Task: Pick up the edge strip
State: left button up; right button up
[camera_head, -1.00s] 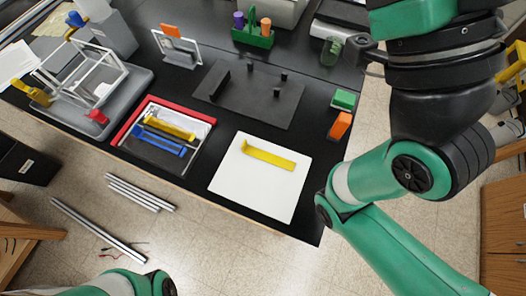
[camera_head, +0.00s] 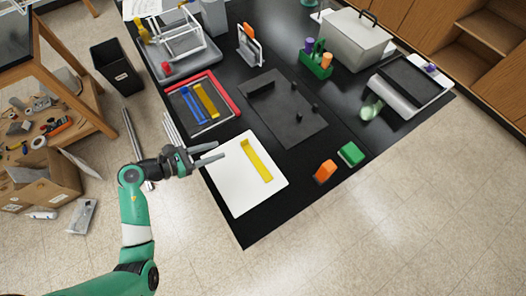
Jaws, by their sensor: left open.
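A yellow edge strip (camera_head: 256,160) with a short bent end lies on a white square board (camera_head: 238,198) near the front edge of the black table. Another yellow strip (camera_head: 206,100) and a blue strip (camera_head: 188,105) lie in a red-edged tray (camera_head: 225,88) behind the board. My left gripper (camera_head: 220,152) is open and empty, with its fingers pointing right over the board's left edge, apart from the strip. My right gripper is out of view.
A dark plate with pegs (camera_head: 283,122) lies behind the board. An orange block (camera_head: 325,171) and a green block (camera_head: 351,154) stand to its right. A grey tray with a white wire frame (camera_head: 180,45) is at the back left. The table's front corner is clear.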

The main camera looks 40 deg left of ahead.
aim_at(244, 145)
pick_arm(q)
jog(key=b+x, duration=0.1)
jog(key=x, duration=0.5)
jog(key=shift+w+d+f+b, duration=0.15)
jog(key=shift+w+d+b, duration=0.1)
jog(key=shift+b, duration=0.15)
jog(key=shift+w+f, duration=0.25)
jog(key=shift+f, duration=0.05)
jog(key=b+x, duration=0.2)
jog(key=x, duration=0.2)
jog(key=shift+w+a+f, duration=0.1)
jog(key=shift+w+f, duration=0.1)
jog(key=shift+w, duration=0.1)
grip_shut()
